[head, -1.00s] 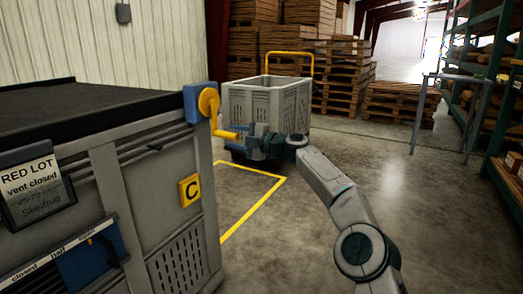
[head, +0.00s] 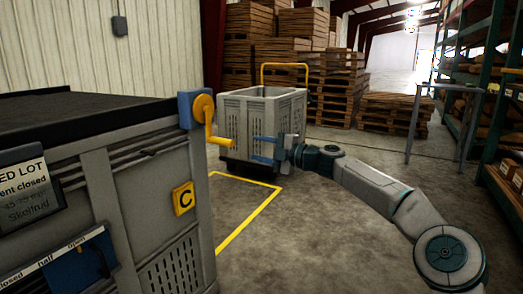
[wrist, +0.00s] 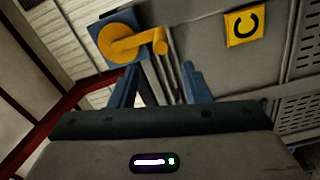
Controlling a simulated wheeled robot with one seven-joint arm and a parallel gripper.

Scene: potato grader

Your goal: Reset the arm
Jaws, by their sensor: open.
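My gripper (head: 264,149) is open and empty in the head view, its blue fingers pointing left toward the grey bin. A gap separates it from the yellow crank handle (head: 212,122) on the bin's corner. In the wrist view my gripper's two blue fingers (wrist: 158,84) stand apart, with the yellow crank (wrist: 130,42) beyond them and nothing between them. My arm reaches in from the lower right of the head view, bent at its joints.
The large grey bin (head: 130,180) with a yellow C tag (head: 183,199) fills the left. A grey crate (head: 262,120) on a cart stands behind my gripper. Pallets (head: 395,115), a metal frame (head: 413,125) and shelving (head: 490,110) lie beyond. The floor at centre right is clear.

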